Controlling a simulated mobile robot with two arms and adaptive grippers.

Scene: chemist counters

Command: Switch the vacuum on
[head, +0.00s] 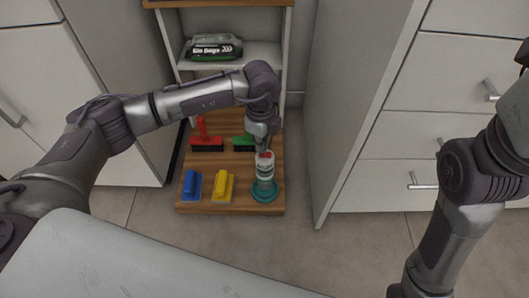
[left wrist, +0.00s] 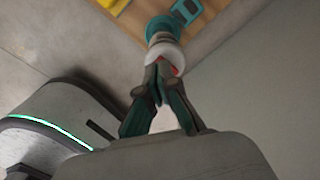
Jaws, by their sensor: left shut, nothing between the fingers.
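The vacuum (head: 264,172) is a small upright unit with a white body, a red part at its top and a teal base. It stands at the front right corner of the wooden pull-out shelf. My left gripper (head: 263,147) is shut and empty, pointing down right at the vacuum's top. In the left wrist view, the shut fingertips (left wrist: 159,68) overlap the white and red top of the vacuum (left wrist: 164,47); I cannot tell whether they touch it. The tips partly hide the red part. My right arm shows at the right, but its gripper is out of view.
A red brush (head: 207,145), a green brush (head: 243,143), a blue brush (head: 192,185) and a yellow brush (head: 223,187) share the wooden shelf (head: 240,204). A bin bags pack (head: 213,48) lies on the shelf behind. A white cabinet side (head: 345,100) stands close to the right.

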